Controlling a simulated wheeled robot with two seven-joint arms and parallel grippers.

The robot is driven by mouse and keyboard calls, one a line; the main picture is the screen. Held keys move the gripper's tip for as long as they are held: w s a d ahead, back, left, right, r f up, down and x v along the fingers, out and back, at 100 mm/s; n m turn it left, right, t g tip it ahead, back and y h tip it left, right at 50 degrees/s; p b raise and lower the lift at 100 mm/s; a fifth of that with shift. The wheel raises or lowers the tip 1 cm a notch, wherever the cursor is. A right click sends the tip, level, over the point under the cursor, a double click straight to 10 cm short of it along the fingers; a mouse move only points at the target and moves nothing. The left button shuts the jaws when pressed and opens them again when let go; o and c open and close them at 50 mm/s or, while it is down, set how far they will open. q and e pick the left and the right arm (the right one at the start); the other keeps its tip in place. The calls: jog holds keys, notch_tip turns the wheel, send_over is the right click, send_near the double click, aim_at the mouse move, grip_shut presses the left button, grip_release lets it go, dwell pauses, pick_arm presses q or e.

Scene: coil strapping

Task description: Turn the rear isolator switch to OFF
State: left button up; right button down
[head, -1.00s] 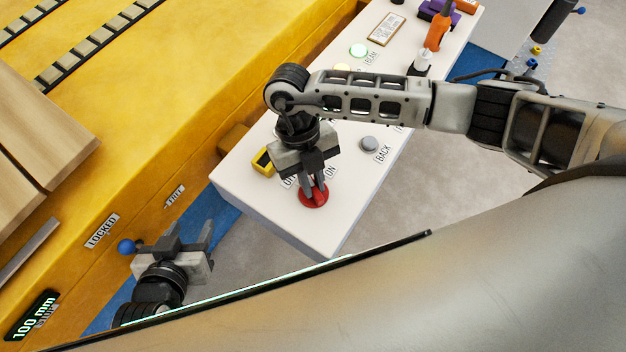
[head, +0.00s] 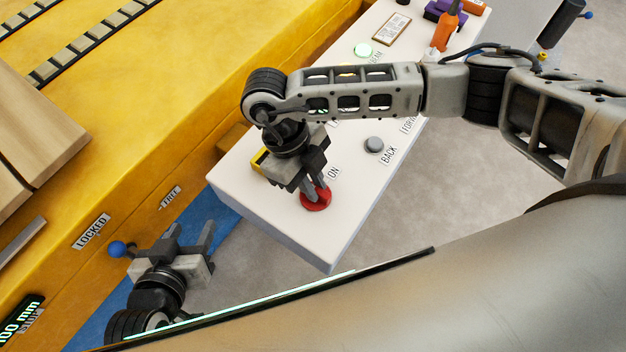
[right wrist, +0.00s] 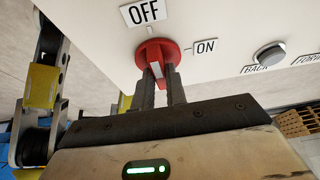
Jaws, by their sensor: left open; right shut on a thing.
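The red rotary switch (head: 317,201) sits near the close corner of the white panel. My right gripper (head: 316,195) is shut on its handle from above. In the right wrist view, both fingers stand against the red switch (right wrist: 157,50), one on each side of the handle. The OFF label (right wrist: 143,12) is above the switch and the ON label (right wrist: 205,46) is to its right. The handle, with a white mark, runs roughly up and down in that picture; its exact angle is partly hidden. My left gripper (head: 191,238) is open and empty, below left of the panel.
A grey BACK button (head: 374,145) is close to the right gripper. A yellow block (head: 258,162) is just behind it. A blue-knobbed lever (head: 117,249) stands beside the left gripper on the yellow machine (head: 150,110). An orange-handled tool (head: 445,28) is at the panel's far end.

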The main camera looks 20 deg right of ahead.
jog(key=shift+r, duration=0.1)
jog(key=c, duration=1.4)
grip_release()
jog(key=shift+c, duration=0.2)
jog(key=v, duration=1.6)
jog(key=shift+s, duration=0.1)
